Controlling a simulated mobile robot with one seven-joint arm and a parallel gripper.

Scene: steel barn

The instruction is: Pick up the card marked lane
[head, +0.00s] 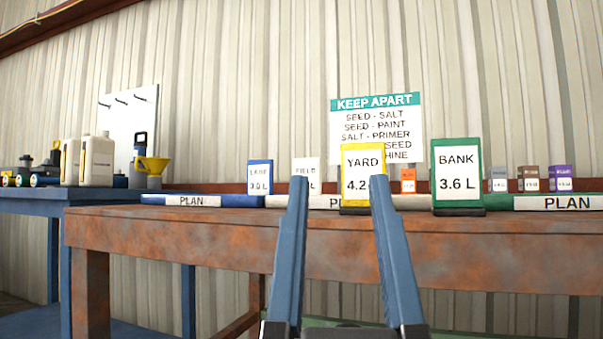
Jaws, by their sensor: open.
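The blue-framed card (260,177) stands upright toward the back of the rusty table, left of centre. Its word is small and looks like LANE, above 3.0 L. My gripper (339,181) is open and empty, its two blue fingers pointing forward over the table's front edge. It is to the right of the blue card and apart from it. The yellow YARD card (362,160) stands beyond the fingers, with its lower right part hidden by the right finger. A white FIELD card (306,170) is partly hidden by the left finger.
A green BANK card (457,172) stands at right. Small orange (408,175), grey, brown and purple boxes (561,172) stand behind. PLAN strips (194,201) lie along the table (160,228). A blue bench (30,193) at left holds jugs (97,160) and a yellow funnel (152,168).

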